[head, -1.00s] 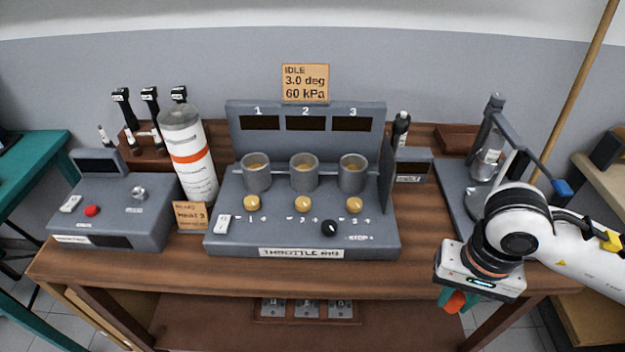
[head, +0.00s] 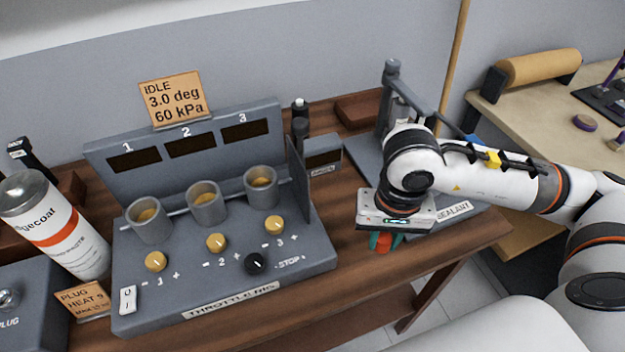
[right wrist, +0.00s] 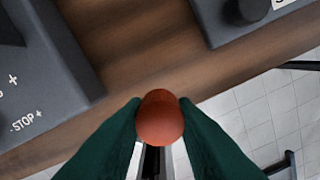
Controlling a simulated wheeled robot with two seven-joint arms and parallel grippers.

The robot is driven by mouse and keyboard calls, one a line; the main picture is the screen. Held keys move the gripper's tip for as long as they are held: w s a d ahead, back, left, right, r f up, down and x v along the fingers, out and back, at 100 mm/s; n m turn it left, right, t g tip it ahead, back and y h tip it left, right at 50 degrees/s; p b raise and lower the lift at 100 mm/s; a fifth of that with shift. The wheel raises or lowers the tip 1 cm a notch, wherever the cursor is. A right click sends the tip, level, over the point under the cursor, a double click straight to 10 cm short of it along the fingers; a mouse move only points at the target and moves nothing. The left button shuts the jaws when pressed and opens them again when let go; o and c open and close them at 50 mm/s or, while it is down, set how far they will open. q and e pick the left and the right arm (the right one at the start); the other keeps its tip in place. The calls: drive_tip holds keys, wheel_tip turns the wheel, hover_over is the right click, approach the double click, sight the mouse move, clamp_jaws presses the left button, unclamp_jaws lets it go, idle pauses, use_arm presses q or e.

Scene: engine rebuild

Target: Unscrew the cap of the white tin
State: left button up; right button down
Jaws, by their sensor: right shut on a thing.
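My right gripper (head: 384,241) has dark green fingers shut on a rounded orange-red thing (right wrist: 160,118). It is held near the bench's front edge, right of the throttle rig. The right wrist view shows it between both fingertips, with the wooden bench edge and tiled floor behind. I cannot tell whether it is a cap. A white can (head: 62,238) with an orange band and a grey top stands at the far left in the head view, partly cut off and well away from this gripper. No other white tin is in view. My left gripper is not in view.
The throttle rig (head: 210,265), with several cups and knobs, fills the middle of the wooden bench (head: 360,295). A sealant stand (head: 392,85) is behind my right arm. A small wooden sign (head: 84,298) stands by the can. A beige table (head: 560,115) is at right.

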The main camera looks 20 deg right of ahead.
drive_tip(key=p, duration=0.6)
hover_over(335, 193)
wheel_tip(335, 193, down, 2)
drive_tip(key=shift+s+a+f+p, duration=0.15)
drive_tip(key=shift+f+p, duration=0.1)
drive_tip(key=shift+p, duration=0.35)
drive_tip(key=shift+s+f, duration=0.15)
drive_tip(key=shift+f, duration=0.45)
wheel_tip(335, 193, down, 3)
drive_tip(key=shift+r+p, duration=0.2)
drive_tip(key=shift+p, duration=0.7)
drive_tip(key=shift+w+f+p, duration=0.15)
drive_tip(key=shift+w+p, duration=0.1)
drive_tip(key=shift+p, duration=0.1)
drive_tip(key=shift+f, duration=0.2)
drive_tip(key=shift+f, duration=0.1)
